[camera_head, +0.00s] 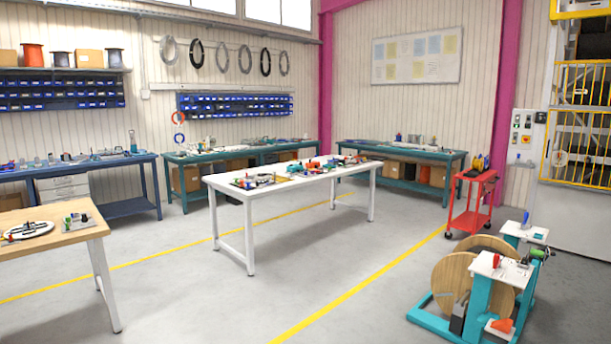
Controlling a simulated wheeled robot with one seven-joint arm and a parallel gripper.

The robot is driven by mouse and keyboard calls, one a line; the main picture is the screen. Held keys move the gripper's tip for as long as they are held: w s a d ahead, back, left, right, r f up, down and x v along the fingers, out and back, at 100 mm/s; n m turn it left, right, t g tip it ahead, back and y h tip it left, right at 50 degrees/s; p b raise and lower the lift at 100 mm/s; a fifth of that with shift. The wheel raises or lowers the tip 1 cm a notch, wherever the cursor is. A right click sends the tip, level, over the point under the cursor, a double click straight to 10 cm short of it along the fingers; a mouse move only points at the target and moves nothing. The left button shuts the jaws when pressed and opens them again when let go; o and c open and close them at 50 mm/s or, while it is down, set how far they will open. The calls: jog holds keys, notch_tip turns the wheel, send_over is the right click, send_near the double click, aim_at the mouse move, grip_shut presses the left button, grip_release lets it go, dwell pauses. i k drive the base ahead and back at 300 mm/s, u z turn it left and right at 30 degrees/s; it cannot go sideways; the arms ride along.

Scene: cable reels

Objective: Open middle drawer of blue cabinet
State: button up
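A blue workbench (115,172) stands against the wall at the far left. Under its top is a small pale drawer unit (63,189) with several drawers stacked one above another. The drawers look shut, and the unit's lower part is partly hidden behind the wooden-topped table. I see no separate cabinet that is clearly blue. My gripper is not in view.
A wooden-topped table (40,215) stands in front at left. A long white table (245,184) is mid-room. A red cart (468,210) and a teal reel stand (483,285) are at right. The grey floor between the tables is clear.

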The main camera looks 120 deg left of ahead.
aim_at(74, 190)
jog(key=u, duration=5)
jog(key=i, duration=4.9)
